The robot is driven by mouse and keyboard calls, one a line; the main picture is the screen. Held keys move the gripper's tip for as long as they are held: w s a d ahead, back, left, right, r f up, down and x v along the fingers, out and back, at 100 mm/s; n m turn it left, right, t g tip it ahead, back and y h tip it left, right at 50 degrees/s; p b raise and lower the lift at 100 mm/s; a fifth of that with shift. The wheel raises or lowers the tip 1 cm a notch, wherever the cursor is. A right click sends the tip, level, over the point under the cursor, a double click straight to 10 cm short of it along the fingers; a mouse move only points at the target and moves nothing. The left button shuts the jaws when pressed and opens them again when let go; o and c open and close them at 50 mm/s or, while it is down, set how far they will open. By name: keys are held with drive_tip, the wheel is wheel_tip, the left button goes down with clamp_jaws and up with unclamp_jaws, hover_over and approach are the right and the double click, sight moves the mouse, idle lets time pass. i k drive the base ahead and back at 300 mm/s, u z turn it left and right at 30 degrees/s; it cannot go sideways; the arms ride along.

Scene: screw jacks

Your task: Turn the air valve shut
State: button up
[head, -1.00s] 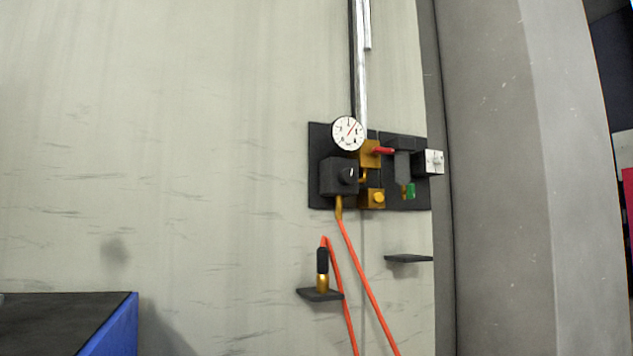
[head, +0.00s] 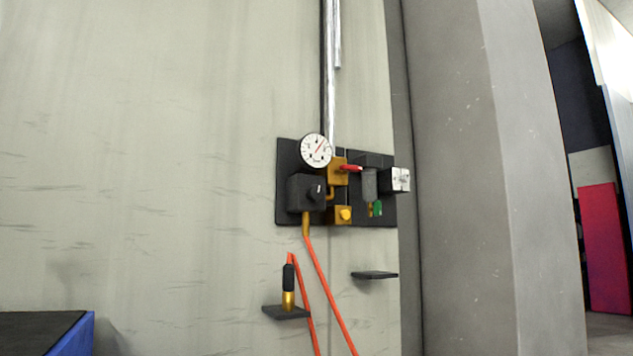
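The air valve is a brass block (head: 338,172) on a dark wall panel (head: 288,160), with a red lever (head: 351,168) that points to the right and looks about level. A round white gauge (head: 316,150) with a red needle sits just left of it. A black box with a knob (head: 306,193) is below the gauge. A second brass block with a yellow round knob (head: 343,215) is at the lower middle of the panel. My gripper is not in view.
An orange hose (head: 327,290) hangs from the panel. A black and brass nozzle (head: 288,285) stands on a small shelf (head: 281,312); another shelf (head: 374,275) is bare. A grey pillar (head: 460,180) rises at right. A blue-edged surface (head: 72,335) is at lower left.

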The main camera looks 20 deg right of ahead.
sight(346, 168)
drive_tip(key=u, duration=0.05)
drive_tip(key=k, duration=0.95)
drive_tip(key=z, duration=0.65)
drive_tip(key=i, duration=1)
drive_tip(key=u, duration=0.1)
